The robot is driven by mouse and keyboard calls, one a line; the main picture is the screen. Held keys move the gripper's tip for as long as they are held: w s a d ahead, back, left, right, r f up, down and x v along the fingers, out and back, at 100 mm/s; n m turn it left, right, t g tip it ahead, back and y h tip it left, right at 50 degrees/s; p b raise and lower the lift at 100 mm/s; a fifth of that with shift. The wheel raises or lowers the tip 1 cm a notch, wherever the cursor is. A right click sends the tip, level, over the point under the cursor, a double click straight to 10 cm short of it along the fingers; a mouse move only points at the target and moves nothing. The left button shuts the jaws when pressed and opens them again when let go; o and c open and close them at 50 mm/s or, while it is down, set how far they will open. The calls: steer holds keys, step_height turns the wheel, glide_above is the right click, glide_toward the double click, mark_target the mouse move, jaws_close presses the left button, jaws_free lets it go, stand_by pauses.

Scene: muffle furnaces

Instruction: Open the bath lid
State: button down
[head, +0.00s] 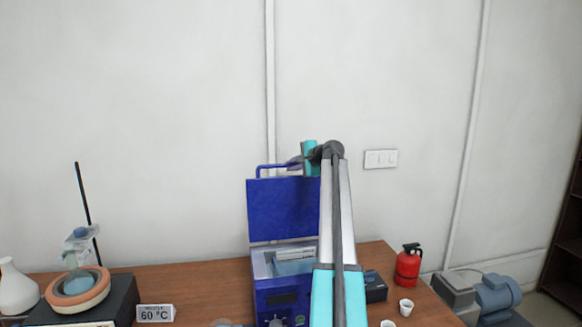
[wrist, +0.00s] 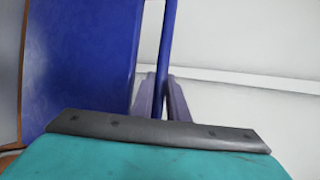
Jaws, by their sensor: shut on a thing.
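The blue bath lid (head: 283,208) stands raised, about upright, behind the open blue water bath (head: 283,292). Its thin blue handle (head: 270,166) runs along the top edge. My gripper (head: 295,164) is at the right end of that handle. In the wrist view the lid (wrist: 80,65) fills the left side, and my gripper (wrist: 162,98) has its two fingers closed around the blue handle bar (wrist: 166,50). Inside the bath a pale blue interior and light racks show. My arm hides the right part of the lid and bath.
A hotplate with a round heating bowl (head: 78,288) and a "60 °C" sign (head: 155,313) stand at the left. A red canister (head: 408,265), small white cups (head: 406,307) and a dark box (head: 375,286) are at the right. The wall is close behind the lid.

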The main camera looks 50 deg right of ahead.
steer(key=c, duration=1.7)
jaws_free()
steer(key=shift+a, duration=0.1)
steer(key=shift+c, duration=0.2)
steer(key=shift+s, duration=0.1)
steer(key=shift+s+r, duration=0.25)
steer(key=shift+s, duration=0.3)
steer(key=b+v, duration=0.3)
steer(key=v, duration=0.9)
steer(key=shift+r+b, duration=0.15)
steer(key=shift+b, duration=0.2)
steer(key=shift+s+a, duration=0.1)
steer(key=shift+s, duration=0.05)
